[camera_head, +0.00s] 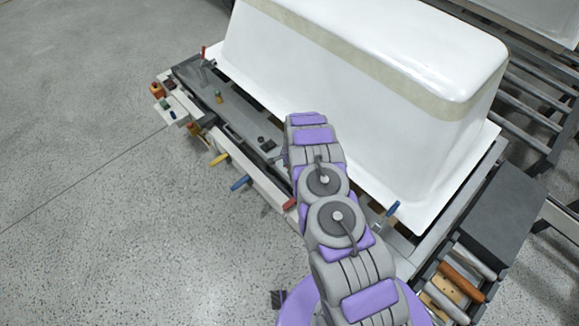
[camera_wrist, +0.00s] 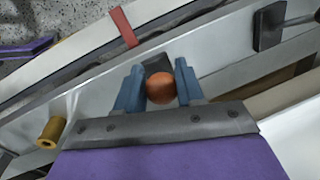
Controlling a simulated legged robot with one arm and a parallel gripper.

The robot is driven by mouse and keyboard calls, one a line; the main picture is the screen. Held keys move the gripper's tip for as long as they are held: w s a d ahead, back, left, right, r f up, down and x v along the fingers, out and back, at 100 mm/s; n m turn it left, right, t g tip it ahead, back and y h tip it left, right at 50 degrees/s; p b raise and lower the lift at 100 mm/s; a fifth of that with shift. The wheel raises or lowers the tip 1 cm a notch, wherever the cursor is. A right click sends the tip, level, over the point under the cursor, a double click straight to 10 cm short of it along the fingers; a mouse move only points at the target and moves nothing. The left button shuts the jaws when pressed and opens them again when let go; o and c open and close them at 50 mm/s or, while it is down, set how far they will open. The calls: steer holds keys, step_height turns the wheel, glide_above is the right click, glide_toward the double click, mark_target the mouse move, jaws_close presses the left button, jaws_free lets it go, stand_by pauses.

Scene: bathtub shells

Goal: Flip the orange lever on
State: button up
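In the wrist view, a round orange knob (camera_wrist: 161,88), which looks like the end of the orange lever, sits between the two blue-grey fingers of my gripper (camera_wrist: 160,80). The fingers stand on either side of it with almost no visible gap. I cannot tell whether they press on it. The lever's shaft is hidden, and a dark piece shows just behind the knob. In the head view my arm covers the gripper and the knob.
A white tub shell (camera_head: 360,70) stands on the machine frame. Along the frame's edge are a yellow handle (camera_head: 219,160), blue handle (camera_head: 240,183) and red handle (camera_head: 290,203). Another blue handle (camera_head: 393,209) is right of my arm. The floor at left is clear.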

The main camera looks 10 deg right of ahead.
steer(key=o, duration=0.4)
steer(key=shift+c, duration=0.2)
steer(key=shift+w+r, duration=0.1)
steer(key=shift+d+r, duration=0.1)
steer(key=shift+r, duration=0.15)
step_height(320, 180, up, 16)
steer(key=s+d+p, duration=0.1)
steer(key=s+p, duration=0.1)
steer(key=shift+s+d+r+p, duration=0.15)
steer(key=shift+s+r+p, duration=0.05)
steer(key=shift+s+p, duration=0.15)
